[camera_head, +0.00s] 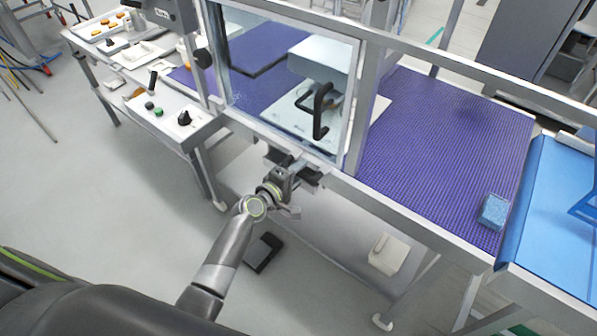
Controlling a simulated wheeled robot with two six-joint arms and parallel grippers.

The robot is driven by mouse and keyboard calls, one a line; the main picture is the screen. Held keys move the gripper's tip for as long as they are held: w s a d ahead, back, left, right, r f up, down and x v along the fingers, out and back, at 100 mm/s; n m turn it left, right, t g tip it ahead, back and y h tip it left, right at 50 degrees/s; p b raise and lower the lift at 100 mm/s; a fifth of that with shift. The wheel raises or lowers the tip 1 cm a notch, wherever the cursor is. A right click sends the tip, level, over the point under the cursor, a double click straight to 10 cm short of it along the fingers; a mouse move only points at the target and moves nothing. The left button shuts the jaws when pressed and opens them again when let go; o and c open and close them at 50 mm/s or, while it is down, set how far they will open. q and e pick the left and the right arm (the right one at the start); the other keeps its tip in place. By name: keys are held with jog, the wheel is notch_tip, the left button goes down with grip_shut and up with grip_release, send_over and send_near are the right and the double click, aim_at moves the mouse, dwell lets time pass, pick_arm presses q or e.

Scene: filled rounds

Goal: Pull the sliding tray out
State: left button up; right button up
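A pale flat plate (293,118), which may be the sliding tray, lies behind a clear panel (250,75) in the metal frame. A black bar handle (322,112) stands in front of the plate, apparently on the panel. My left gripper (298,172) is just below the panel, at the front rail of the bench. Dark parts lie around its tip, and I cannot separate fingers from any tray grip there. Whether it touches the tray is unclear. My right gripper is not in view.
A purple ribbed surface (430,140) carries a blue block (493,211) at right, beside a blue chute (555,210). A control box with knobs (170,115) stands at left. Under the bench are a white box (388,253) and a dark pedal-like item (263,252).

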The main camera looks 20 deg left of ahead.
pick_arm(q)
grip_shut()
dwell(0.5)
